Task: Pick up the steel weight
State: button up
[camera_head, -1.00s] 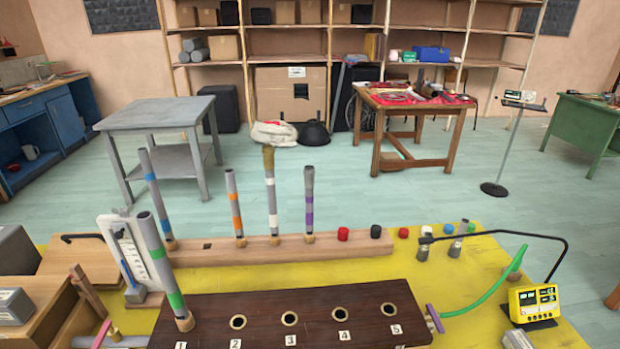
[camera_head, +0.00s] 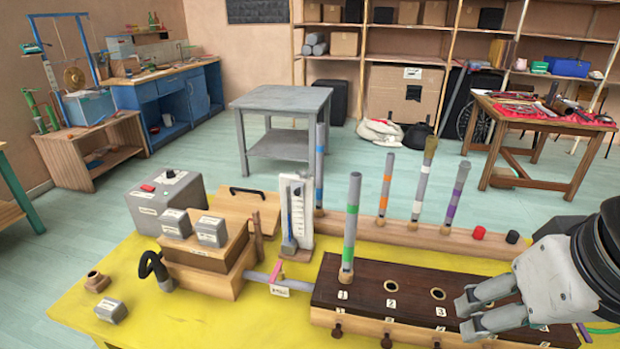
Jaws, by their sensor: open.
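Several grey metal blocks with white labels look like steel weights; I cannot read which one is named. One block (camera_head: 176,222) and another block (camera_head: 212,231) sit side by side on top of a wooden bellows-like box (camera_head: 205,252). A third block (camera_head: 111,310) lies on the yellow tabletop (camera_head: 160,325), at the front left. My gripper (camera_head: 467,316) is at the lower right, over the dark wooden chest (camera_head: 400,302) with numbered holes. Its fingers are apart with nothing between them. It is well to the right of all the blocks.
A green-banded tube (camera_head: 352,225) stands at hole 1, between my gripper and the blocks. More tubes stand in a wooden rail (camera_head: 395,232) behind. A white gauge (camera_head: 295,210) and a grey box (camera_head: 166,200) stand near the blocks. A black hose (camera_head: 153,268) curves up beside the wooden box.

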aim_at(176, 223)
jog(key=i+j+z, duration=0.25)
jog(key=j, duration=0.6)
jog(key=i+j+z, duration=0.1)
jog(key=j+z, duration=0.2)
jog(key=j, duration=0.6)
jog(key=j+z, duration=0.25)
jog(key=j, duration=0.65)
jog(key=i, duration=0.05)
